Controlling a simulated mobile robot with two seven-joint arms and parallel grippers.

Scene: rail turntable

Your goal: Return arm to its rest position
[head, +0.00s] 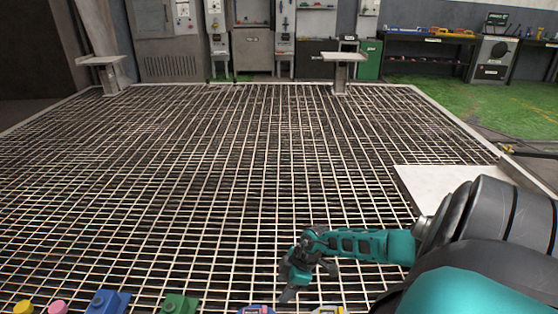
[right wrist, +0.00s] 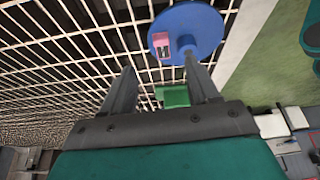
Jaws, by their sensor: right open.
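My right arm (head: 365,245) reaches in from the lower right of the head view. Its teal forearm stretches left above the grating. My right gripper (head: 303,278) is low in the middle of that view. In the right wrist view the two dark fingers of the gripper (right wrist: 158,64) stand apart with nothing held between them. A round blue disc (right wrist: 206,22) with a small pink block (right wrist: 161,45) on it shows beyond the fingertips. A green block (right wrist: 175,97) shows between the fingers, apart from them. My left gripper is not in view.
Yellow (head: 22,307), pink (head: 57,307), blue (head: 108,302) and green (head: 178,303) pieces line the bottom edge. A wide metal grating (head: 200,170) fills the middle. A pale plate (head: 440,183) lies at right near my arm. Workbenches (head: 425,38) and cabinets stand far back.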

